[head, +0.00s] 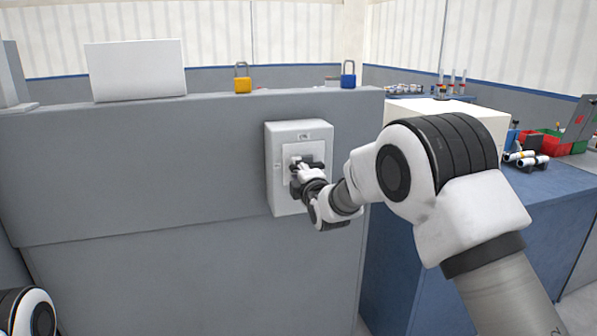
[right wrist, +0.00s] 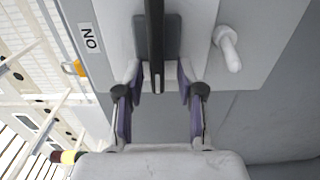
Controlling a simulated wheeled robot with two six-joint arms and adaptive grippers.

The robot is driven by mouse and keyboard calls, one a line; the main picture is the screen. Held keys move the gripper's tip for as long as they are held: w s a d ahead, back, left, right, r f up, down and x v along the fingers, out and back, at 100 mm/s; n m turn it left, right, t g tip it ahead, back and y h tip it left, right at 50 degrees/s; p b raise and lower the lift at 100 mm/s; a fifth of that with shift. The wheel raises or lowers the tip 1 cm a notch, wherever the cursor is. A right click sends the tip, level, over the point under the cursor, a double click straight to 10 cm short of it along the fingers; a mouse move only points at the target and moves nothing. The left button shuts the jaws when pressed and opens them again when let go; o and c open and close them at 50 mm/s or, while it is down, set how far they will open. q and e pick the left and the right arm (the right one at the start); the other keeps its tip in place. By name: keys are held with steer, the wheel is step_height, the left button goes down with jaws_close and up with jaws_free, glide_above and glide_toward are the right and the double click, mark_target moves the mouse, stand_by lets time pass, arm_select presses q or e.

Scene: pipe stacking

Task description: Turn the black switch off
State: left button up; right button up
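The black switch is a dark lever (right wrist: 154,40) on a grey plate in the right wrist view, standing lengthwise between my right gripper's fingers. It is mounted on a light grey switch box (head: 300,133) fixed to the grey panel; in the head view my right gripper hides most of it. An "ON" label (right wrist: 90,38) is beside the lever. My right gripper (right wrist: 158,75) is open, with a finger on either side of the lever and gaps visible between. In the head view the right gripper (head: 300,170) is at the box front. My left gripper is out of view.
A yellow padlock (head: 242,84) and a blue padlock (head: 348,80) stand on the panel's top ledge. A white peg (right wrist: 228,48) sticks out beside the lever. A blue workbench (head: 540,195) with bins and pipes is on the right.

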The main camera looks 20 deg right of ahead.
steer(key=s, duration=1.2)
steer(key=shift+d, duration=0.25)
steer(key=shift+f, duration=0.1)
